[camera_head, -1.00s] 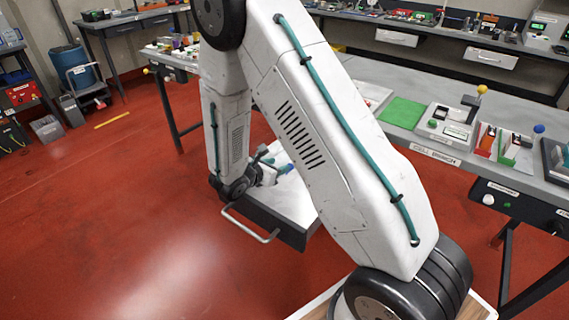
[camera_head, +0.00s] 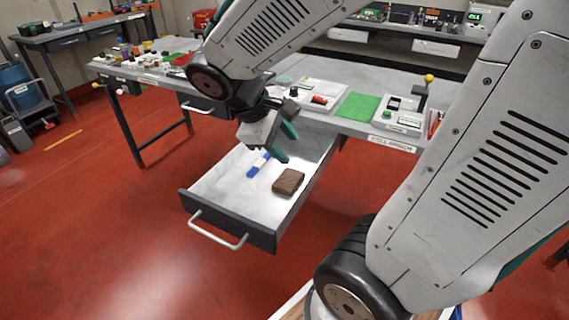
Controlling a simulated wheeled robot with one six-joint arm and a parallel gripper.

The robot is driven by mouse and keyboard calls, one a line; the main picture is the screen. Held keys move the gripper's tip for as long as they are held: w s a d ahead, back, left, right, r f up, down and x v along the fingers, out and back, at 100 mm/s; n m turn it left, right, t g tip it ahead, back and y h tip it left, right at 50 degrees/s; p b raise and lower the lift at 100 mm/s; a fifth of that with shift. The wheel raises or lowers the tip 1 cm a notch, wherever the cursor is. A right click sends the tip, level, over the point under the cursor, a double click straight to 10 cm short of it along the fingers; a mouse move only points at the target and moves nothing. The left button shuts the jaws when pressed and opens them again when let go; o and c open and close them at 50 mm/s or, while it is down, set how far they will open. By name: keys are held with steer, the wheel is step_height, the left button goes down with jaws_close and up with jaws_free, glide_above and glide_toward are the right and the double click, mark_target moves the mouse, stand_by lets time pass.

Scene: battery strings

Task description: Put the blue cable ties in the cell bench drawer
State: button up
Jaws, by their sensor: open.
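The cell bench drawer (camera_head: 228,196) is pulled far out below the bench, whose front edge carries a "CELL BENCH" label (camera_head: 393,145). The blue cable ties (camera_head: 259,165) lie on the drawer's white floor, near its middle, as a blue bundle with a pale band. A brown block (camera_head: 288,181) lies in the drawer to their right. My gripper (camera_head: 282,148) is above the drawer, open and empty, with teal fingers just above and right of the cable ties. The ties look apart from the fingers.
The drawer's handle (camera_head: 218,230) sticks out at its front. The bench top holds a green mat (camera_head: 357,107) and small devices. Another drawer (camera_head: 203,106) is shut further left. The red floor in front is clear.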

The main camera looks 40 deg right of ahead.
steer(key=s+a+r+m+t+y, duration=0.2)
steer(key=s+a+r+m+y, duration=0.2)
steer(key=s+a+y, duration=0.2)
steer(key=s+a, duration=0.2)
steer(key=s, duration=0.1)
steer(key=shift+m+t, duration=0.4)
steer(key=shift+s+a+r, duration=0.1)
stand_by(0.4)
